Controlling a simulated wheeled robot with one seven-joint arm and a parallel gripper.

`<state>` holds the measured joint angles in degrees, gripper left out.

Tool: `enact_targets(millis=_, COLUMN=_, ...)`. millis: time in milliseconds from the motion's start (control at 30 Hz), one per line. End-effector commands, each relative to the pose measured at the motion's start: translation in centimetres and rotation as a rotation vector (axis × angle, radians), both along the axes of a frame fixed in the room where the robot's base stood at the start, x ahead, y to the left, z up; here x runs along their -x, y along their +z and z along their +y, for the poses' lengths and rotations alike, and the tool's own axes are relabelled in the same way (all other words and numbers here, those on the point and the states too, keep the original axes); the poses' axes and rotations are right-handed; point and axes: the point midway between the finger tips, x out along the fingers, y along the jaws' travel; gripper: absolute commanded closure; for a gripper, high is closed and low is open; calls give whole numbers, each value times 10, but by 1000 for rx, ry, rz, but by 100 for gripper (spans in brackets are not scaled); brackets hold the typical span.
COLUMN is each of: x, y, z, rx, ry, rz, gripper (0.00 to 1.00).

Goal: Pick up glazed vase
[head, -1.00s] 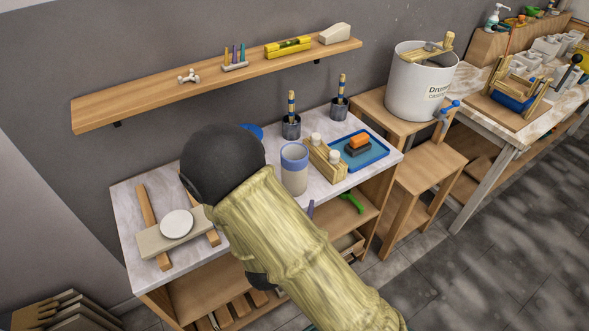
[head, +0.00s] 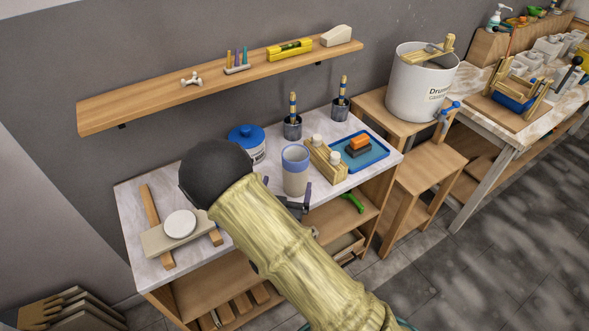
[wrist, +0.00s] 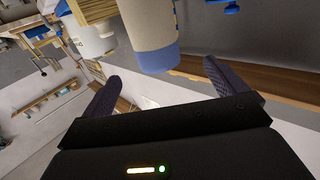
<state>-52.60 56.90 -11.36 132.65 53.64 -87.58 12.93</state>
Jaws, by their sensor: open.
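The glazed vase (head: 295,172) stands upright on the marble-topped table. It has a blue rim band and a pale body. In the wrist view the vase (wrist: 152,25) appears upside down at the top, its blue band nearest the gripper. My gripper (head: 288,197) is at the table's front edge, just in front of the vase, partly hidden by my arm. In the wrist view my gripper (wrist: 160,85) is open and empty, with the vase beyond its fingertips and roughly between them in the picture.
Brush cups (head: 292,128) stand at the back, a blue tray (head: 375,150) at the right. A white disc (head: 180,223) lies on the left.

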Motion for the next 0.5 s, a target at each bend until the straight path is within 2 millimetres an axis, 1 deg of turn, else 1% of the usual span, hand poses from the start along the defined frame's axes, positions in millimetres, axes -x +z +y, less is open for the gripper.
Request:
enact_targets(millis=33, x=-10, y=3, z=-3, rx=1, ry=-4, rz=-2, gripper=3)
enact_targets(millis=100, x=-22, y=3, z=-5, rx=1, ry=-4, rz=-2, gripper=3)
enact_targets(millis=200, x=-39, y=3, z=-7, rx=2, ry=-2, rz=-2, gripper=3)
enact_targets(millis=300, x=-52, y=2, z=-7, rx=1, ry=2, rz=0, gripper=3)
enact_targets(millis=400, x=-57, y=1, z=-7, rx=1, ry=3, rz=-1, gripper=3)
enact_targets(millis=500, x=-58, y=0, z=-7, rx=1, ry=4, rz=0, gripper=3)
